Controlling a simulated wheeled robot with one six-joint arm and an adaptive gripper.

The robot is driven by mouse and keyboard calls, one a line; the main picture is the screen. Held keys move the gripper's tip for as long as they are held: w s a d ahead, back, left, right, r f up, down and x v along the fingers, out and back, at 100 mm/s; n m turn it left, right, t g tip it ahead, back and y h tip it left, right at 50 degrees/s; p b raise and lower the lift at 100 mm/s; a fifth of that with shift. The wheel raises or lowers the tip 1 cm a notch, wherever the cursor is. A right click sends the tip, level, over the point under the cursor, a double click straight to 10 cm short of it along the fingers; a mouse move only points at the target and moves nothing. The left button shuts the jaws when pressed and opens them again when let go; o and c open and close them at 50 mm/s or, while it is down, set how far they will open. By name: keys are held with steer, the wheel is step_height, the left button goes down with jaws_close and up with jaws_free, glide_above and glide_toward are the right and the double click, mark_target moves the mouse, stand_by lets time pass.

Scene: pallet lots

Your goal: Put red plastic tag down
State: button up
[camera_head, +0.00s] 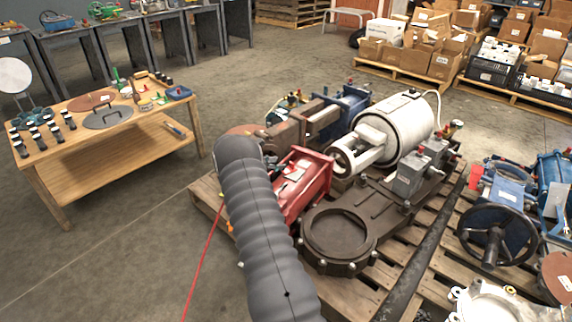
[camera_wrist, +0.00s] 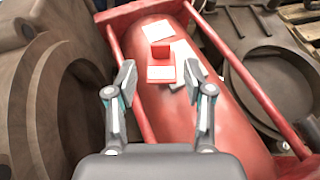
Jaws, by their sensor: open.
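A small red tag (camera_wrist: 161,50) with a white lower face lies on the rounded top of a red cylinder-like machine part (camera_wrist: 175,112) in the wrist view. White labels (camera_wrist: 184,54) lie beside and behind it. The tag is just beyond the fingertips; I cannot tell whether anything touches. In the head view the red part (camera_head: 303,187) lies on the pallet, partly behind my grey sleeved arm, which hides the gripper.
A white motor (camera_head: 400,125), a dark cast housing (camera_head: 338,232) and other machine parts crowd the pallet (camera_head: 207,192). A wooden workbench (camera_head: 150,165) with small items stands at left. Boxes (camera_head: 440,60) on pallets are at the back right. Open floor lies between.

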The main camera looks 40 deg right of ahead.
steer(key=s+a+r+m+t+y, duration=0.1)
steer(key=s+a+r+m+y, duration=0.4)
steer(key=a+r, duration=0.75)
steer(key=s+a+r+m+t+y, duration=0.1)
steer(key=s+a+r+m, duration=0.2)
steer(key=s+a+r, duration=0.65)
steer(key=s+a+r+m+t+y, duration=0.2)
steer(key=s+a+r+m+y, duration=0.1)
steer(key=s+a, duration=0.9)
steer(key=s+a+r+m+t+y, duration=0.3)
steer(key=s+a+r+m+y, duration=0.1)
steer(key=s+a, duration=0.7)
steer(key=shift+s+a+m, duration=0.35)
steer(key=shift+a+m, duration=0.35)
steer(key=shift+a, duration=0.15)
steer(key=shift+r+p, duration=0.3)
